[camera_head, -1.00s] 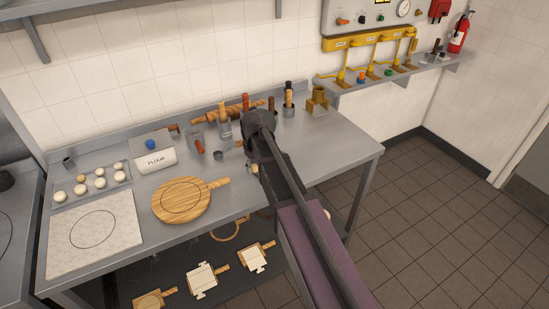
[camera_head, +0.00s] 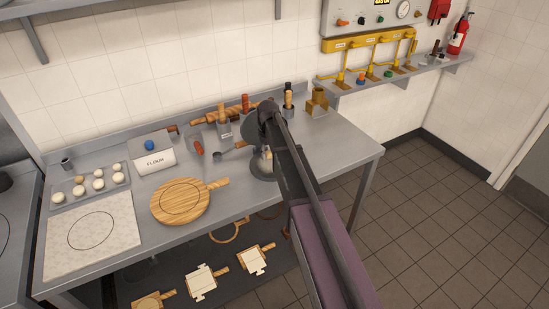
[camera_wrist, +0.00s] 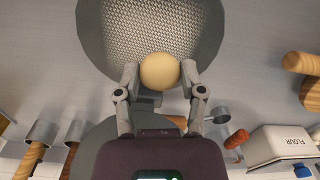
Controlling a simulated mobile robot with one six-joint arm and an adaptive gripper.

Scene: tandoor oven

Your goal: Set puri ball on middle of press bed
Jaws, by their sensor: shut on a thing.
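The puri ball (camera_wrist: 159,71) is pale, round and held between the fingertips of my gripper (camera_wrist: 160,74). In the wrist view it overlaps the lower edge of the textured round press bed (camera_wrist: 150,28), off its middle. I cannot tell whether it touches the bed. The bed's dark disc also shows in the head view (camera_head: 262,172), partly behind my arm. A second grey disc, seemingly the raised press lid (camera_head: 250,130), stands behind the bed; in the wrist view it is below the ball (camera_wrist: 105,150), partly hidden by my gripper.
A tray of dough balls (camera_head: 119,181), a marked white board (camera_head: 92,232), a round wooden board (camera_head: 181,201) and a flour box (camera_head: 154,161) lie to the left. Utensil holders (camera_head: 224,130) and a brass-coloured block (camera_head: 317,101) stand at the back. The counter's right end is bare.

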